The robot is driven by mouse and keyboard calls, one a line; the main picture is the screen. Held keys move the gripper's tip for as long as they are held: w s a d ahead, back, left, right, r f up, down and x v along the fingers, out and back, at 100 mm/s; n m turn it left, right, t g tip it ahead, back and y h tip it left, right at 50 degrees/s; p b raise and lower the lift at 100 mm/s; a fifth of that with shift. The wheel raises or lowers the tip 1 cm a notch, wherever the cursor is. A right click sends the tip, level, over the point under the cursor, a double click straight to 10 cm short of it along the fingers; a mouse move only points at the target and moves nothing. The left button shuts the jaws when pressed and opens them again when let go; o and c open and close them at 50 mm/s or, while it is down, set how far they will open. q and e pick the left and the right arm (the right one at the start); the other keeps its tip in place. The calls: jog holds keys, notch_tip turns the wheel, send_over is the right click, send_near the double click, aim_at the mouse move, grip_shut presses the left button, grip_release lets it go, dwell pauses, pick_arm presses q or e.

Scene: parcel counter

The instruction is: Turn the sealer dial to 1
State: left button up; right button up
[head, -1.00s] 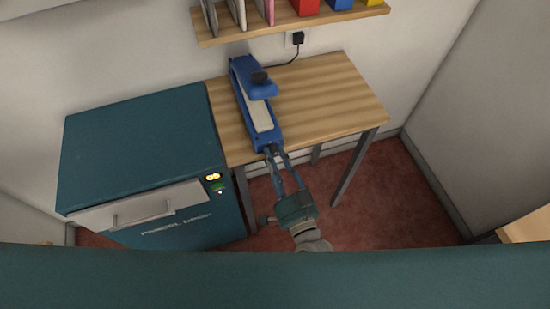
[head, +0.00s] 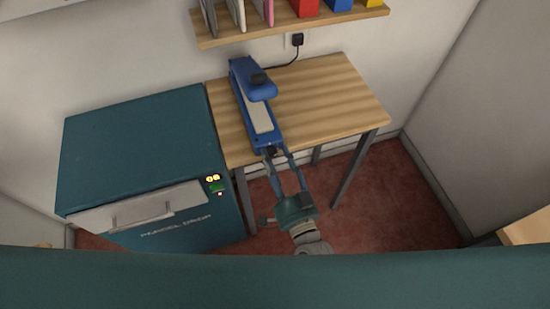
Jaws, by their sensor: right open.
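The blue sealer (head: 246,95) lies on the wooden table (head: 325,95), with a pale strip along its top and a black knob on its raised arm. Its front end points at me, by the table's front edge. The dial is dark and small at that front end (head: 270,149), and its setting cannot be read. My right gripper (head: 277,156) is open, with its fingertips at the front end of the sealer, close around or beside the dial; I cannot tell whether they touch it. My left gripper is not in view.
A teal parcel drop box (head: 140,145) with a handle and lit display stands left of the table. A shelf (head: 290,26) with folders and coloured boxes hangs above. A cable runs to a wall socket (head: 297,40). Red floor is free at right.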

jog(key=v, duration=1.2)
